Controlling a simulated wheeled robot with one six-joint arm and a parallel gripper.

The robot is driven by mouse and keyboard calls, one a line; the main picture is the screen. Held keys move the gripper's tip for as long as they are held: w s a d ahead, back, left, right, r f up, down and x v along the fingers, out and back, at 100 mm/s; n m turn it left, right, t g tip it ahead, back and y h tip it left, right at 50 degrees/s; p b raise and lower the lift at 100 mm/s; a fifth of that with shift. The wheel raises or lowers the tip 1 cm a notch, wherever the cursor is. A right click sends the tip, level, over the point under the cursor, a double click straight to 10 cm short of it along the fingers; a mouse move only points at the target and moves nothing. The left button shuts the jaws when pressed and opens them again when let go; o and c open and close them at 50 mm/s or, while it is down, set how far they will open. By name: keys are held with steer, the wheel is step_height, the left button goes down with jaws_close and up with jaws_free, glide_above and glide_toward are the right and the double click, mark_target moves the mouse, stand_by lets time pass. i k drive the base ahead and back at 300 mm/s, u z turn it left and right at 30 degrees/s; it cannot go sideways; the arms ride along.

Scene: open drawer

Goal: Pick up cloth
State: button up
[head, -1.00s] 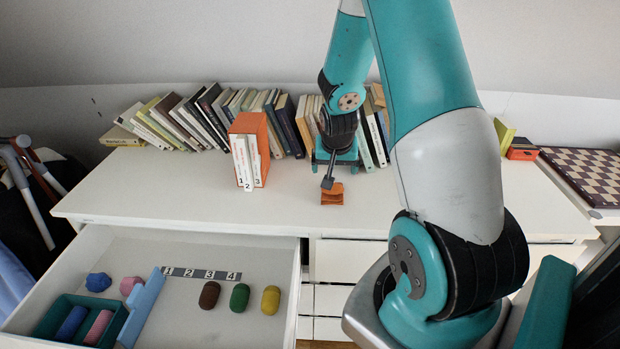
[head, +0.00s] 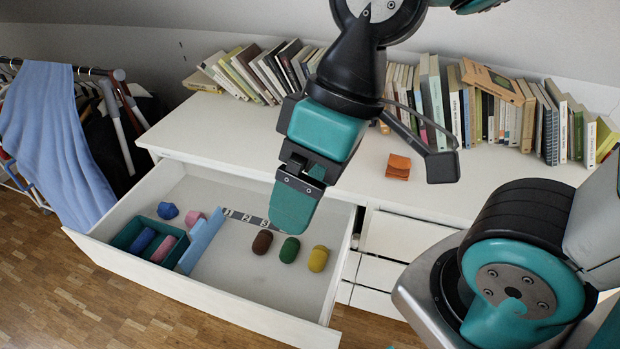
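A long light-blue cloth (head: 55,135) hangs over a clothes rack at the far left of the head view. A small orange folded piece (head: 398,167), which looks like cloth, lies on the white dresser top, right of my gripper. My gripper (head: 292,208) points down above the open drawer, apart from both. Its teal finger part is seen from one side, so I cannot tell whether it is open or shut. Nothing shows hanging from it.
The open drawer (head: 205,306) holds a green tray (head: 125,238), a blue divider (head: 201,241) and several coloured rounded objects. A row of books (head: 462,110) lines the dresser's back. Dark clothes hang beside the rack. Wooden floor (head: 60,290) is free at front left.

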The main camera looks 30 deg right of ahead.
mark_target(398, 167)
steer(key=z, duration=1.05)
steer(key=i, duration=0.4)
